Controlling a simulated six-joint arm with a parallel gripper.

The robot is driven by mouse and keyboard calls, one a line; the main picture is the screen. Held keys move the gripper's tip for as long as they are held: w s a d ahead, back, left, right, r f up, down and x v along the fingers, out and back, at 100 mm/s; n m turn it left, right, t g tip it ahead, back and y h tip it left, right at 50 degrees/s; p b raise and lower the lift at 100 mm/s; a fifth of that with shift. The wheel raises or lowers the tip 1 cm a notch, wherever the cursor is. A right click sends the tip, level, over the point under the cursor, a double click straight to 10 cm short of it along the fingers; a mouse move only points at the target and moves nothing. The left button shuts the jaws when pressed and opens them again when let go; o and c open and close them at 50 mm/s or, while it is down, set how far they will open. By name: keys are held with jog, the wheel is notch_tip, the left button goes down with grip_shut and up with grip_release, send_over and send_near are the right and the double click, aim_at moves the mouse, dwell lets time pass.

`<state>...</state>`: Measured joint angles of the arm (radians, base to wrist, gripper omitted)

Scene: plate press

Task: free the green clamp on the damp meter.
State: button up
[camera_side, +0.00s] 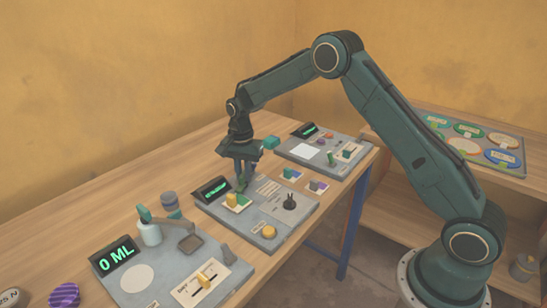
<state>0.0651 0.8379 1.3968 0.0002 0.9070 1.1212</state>
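My gripper (241,182) points down over the middle grey panel (222,213), close behind a yellow block (237,199). Its fingers are small and dark, and a green part shows at their tips; I cannot tell whether this is the clamp or whether the fingers are open. The middle panel carries a dark display (212,189) with unreadable green marks, a black knob (290,202) and a yellow button (268,232). A small green upright piece (330,159) stands on the far panel (341,167). No readable label shows which panel is the damp meter.
The near panel (205,284) has a "0 ML" display (115,256), a bottle (149,233) and a yellow slider (204,280). A teal block (270,142) is right of my gripper. A shelf at right holds a tray (463,128) of coloured discs. Bare table lies at left.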

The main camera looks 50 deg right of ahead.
grip_shut()
jog(key=shift+n, duration=0.4)
jog(key=n, duration=0.7)
jog(key=shift+w+n, duration=0.1)
jog(key=shift+n, duration=0.3)
jog(key=n, duration=0.4)
jog(key=shift+n, duration=0.3)
jog(key=n, duration=0.4)
jog(key=shift+a+n, duration=0.1)
jog(key=shift+n, duration=0.3)
